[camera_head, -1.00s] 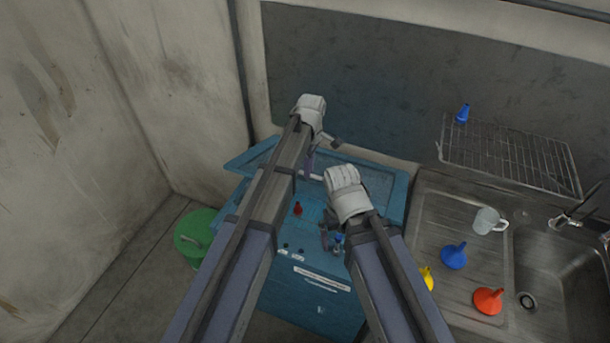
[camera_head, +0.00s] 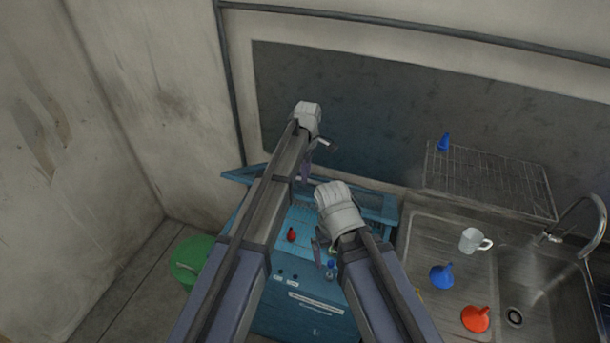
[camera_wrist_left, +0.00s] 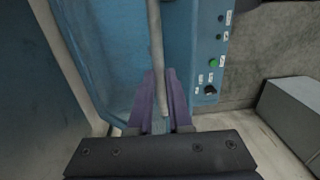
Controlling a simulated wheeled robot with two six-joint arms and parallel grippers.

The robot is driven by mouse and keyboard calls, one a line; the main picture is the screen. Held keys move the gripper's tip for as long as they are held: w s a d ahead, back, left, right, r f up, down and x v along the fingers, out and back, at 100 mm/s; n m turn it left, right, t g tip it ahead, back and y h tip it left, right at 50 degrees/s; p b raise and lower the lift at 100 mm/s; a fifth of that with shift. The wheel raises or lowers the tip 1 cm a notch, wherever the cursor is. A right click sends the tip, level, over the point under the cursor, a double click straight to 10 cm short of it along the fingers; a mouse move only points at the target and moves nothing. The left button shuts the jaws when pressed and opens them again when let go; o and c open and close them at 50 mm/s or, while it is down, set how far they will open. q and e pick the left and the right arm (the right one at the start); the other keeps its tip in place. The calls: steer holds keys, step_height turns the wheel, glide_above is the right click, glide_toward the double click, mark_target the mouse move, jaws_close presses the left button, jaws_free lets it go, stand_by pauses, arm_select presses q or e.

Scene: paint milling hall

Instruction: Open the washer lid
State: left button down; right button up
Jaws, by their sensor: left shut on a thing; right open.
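The blue washer (camera_head: 300,322) stands in the middle below my arms. Its blue lid (camera_head: 376,206) is tilted up at the back, seen nearly edge-on, so the lighter top area in front of it is uncovered. My left gripper (camera_head: 306,172) is at the lid and shut on its grey bar handle. In the left wrist view, the handle (camera_wrist_left: 155,45) runs between the purple fingers, with a blue panel behind and a button panel (camera_wrist_left: 208,60) to the right. My right gripper (camera_head: 325,247) is open and empty over the washer's front part.
A red item (camera_head: 291,236) and a blue-capped bottle (camera_head: 330,270) are at the washer top. A green bucket (camera_head: 186,262) stands left. At right are a sink (camera_head: 545,320), mug (camera_head: 470,240), blue funnel (camera_head: 441,276), red funnel (camera_head: 476,319) and wire rack (camera_head: 490,180).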

arm_select(q)
steer(key=c, duration=1.3)
jaws_free()
steer(key=shift+w+d+f, duration=0.1)
steer(key=shift+w+d, duration=0.1)
steer(key=shift+w, duration=0.15)
steer(key=o, duration=0.4)
steer(key=shift+w+f, duration=0.2)
steer(key=shift+w, duration=0.15)
steer(key=shift+o, duration=0.3)
steer(key=shift+s+r, duration=0.1)
steer(key=shift+s, duration=0.1)
arm_select(e)
steer(key=shift+w+d+f, duration=0.1)
steer(key=shift+w, duration=0.2)
arm_select(q)
steer(key=shift+s, duration=0.1)
arm_select(e)
steer(key=shift+f, duration=0.1)
